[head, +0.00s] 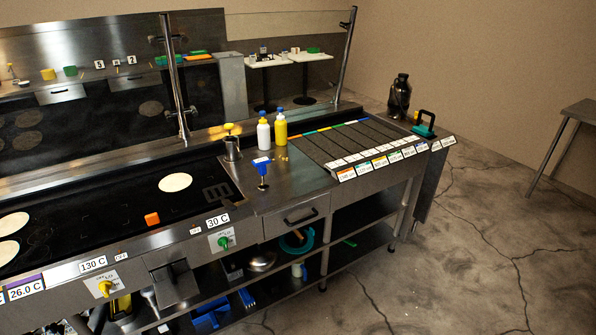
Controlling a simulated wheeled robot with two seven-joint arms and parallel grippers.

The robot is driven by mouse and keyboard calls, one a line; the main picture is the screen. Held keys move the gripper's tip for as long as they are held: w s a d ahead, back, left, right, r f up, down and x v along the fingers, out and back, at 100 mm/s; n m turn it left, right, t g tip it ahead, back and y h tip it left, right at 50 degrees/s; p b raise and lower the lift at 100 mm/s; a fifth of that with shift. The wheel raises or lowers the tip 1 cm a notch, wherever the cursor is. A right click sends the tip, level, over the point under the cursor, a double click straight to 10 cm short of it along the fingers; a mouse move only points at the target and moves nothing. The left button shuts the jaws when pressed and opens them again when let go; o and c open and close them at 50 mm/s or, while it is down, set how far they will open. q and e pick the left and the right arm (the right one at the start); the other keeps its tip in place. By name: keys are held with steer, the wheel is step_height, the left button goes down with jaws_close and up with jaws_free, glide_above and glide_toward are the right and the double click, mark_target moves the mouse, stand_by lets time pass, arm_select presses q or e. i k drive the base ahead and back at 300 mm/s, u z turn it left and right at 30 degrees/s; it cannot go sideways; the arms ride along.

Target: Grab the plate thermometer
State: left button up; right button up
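No thing here is clearly marked as the plate thermometer. A small blue-headed device (263,163) with a dark stem stands upright on the steel counter just right of the griddle; it could be a thermometer, but I cannot tell. A small orange block (152,219) sits on the black griddle plate (110,215) near its front edge, and I cannot make out what it is. Neither of my grippers shows in the head view.
Pale tortillas (175,182) lie on the griddle. A white bottle (263,132) and a yellow bottle (281,128) stand on the counter (285,195) behind the blue-headed device. A steel cup (231,150) stands by the griddle's edge. Labelled lanes (365,143) lie to the right.

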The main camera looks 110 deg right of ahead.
mark_target(262, 163)
steer(key=z, duration=3.55)
steer(key=i, duration=0.9)
steer(key=u, duration=0.15)
